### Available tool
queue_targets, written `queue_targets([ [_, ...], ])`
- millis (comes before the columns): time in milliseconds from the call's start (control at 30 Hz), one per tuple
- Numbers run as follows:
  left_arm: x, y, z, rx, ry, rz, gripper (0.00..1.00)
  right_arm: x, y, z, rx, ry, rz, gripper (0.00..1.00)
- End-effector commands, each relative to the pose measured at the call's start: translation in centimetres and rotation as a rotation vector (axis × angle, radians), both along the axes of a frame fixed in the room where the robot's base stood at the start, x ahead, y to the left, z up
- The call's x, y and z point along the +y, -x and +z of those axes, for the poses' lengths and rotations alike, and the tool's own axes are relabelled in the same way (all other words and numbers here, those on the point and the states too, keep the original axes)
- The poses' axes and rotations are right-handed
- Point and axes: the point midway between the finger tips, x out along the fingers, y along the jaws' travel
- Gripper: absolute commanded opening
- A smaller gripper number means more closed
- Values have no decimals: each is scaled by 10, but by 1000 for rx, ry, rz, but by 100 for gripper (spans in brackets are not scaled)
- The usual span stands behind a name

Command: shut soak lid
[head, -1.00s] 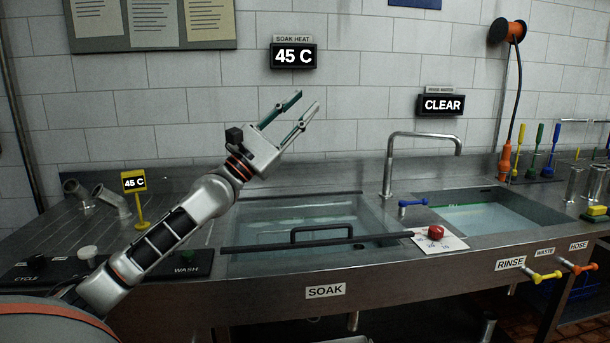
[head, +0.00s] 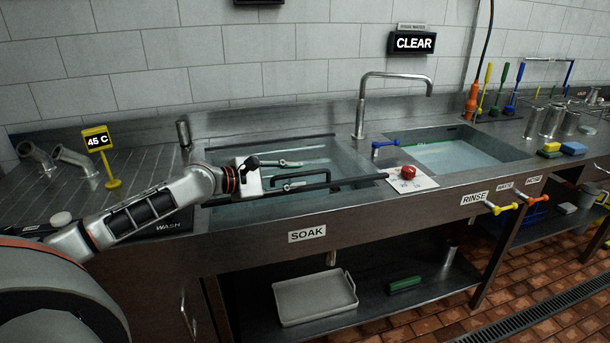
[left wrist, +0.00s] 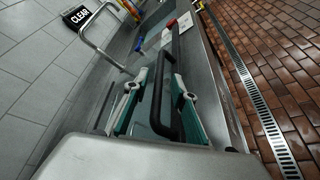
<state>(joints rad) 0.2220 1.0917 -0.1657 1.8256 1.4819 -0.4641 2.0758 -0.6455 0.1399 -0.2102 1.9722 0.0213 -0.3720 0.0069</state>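The soak lid (head: 340,165) is a clear panel over the soak basin with a dark front bar (head: 355,182). A black handle (head: 318,174) stands on that bar; it also shows in the left wrist view (left wrist: 172,118). I cannot tell whether the lid is fully down. My left gripper (head: 299,175) is over the lid at the handle. In the left wrist view its teal-padded fingers (left wrist: 160,76) are apart, one on each side of the handle. Contact is not clear. My right gripper is not in view.
A tap (head: 362,105) stands behind the basins. A red knob (head: 408,172) on a white card (head: 412,183) sits right of the lid. The rinse basin (head: 455,155) is further right. A yellow 45 C sign (head: 98,140) stands at left. Below is a shelf with a tray (head: 315,298).

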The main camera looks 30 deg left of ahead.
Motion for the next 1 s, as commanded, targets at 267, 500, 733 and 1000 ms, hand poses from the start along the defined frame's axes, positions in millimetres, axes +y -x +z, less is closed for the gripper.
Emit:
queue_targets([
  [267,-12,-27,-7,-2,2,0,26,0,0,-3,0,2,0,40],
  [500,-16,-35,-9,-1,1,-2,26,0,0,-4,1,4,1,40],
  [733,-16,-35,-9,-1,0,-2,26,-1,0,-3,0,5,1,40],
  [1000,-16,-35,-9,-1,0,-2,0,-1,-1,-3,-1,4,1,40],
])
